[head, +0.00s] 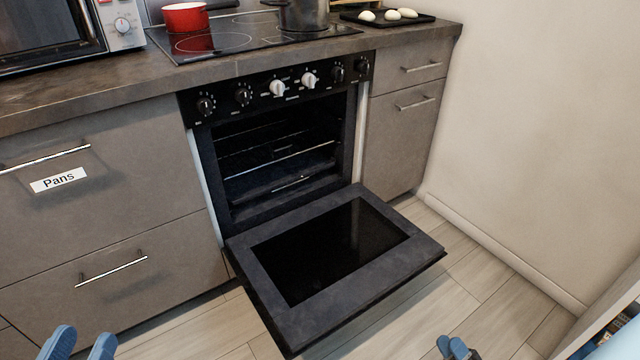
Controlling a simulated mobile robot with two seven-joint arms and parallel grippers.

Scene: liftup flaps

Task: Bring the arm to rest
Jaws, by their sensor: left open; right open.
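My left gripper (80,343) shows at the bottom left edge, its two blue fingertips apart and nothing between them. My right gripper (458,347) shows at the bottom, right of the middle, with its fingers partly cut off by the frame edge. It is open, and I see nothing held in it. Both grippers are apart from the oven door (405,275), which hangs open and lies about level in front of the oven (275,155). Wire racks show inside the dark oven.
A red pot (185,17) and a metal pot (303,14) stand on the cooktop (230,44). A dark tray (424,18) with white pieces lies at its right. A microwave (45,30) stands at the left. Drawers (100,170) flank the oven; a wall (540,130) is at right.

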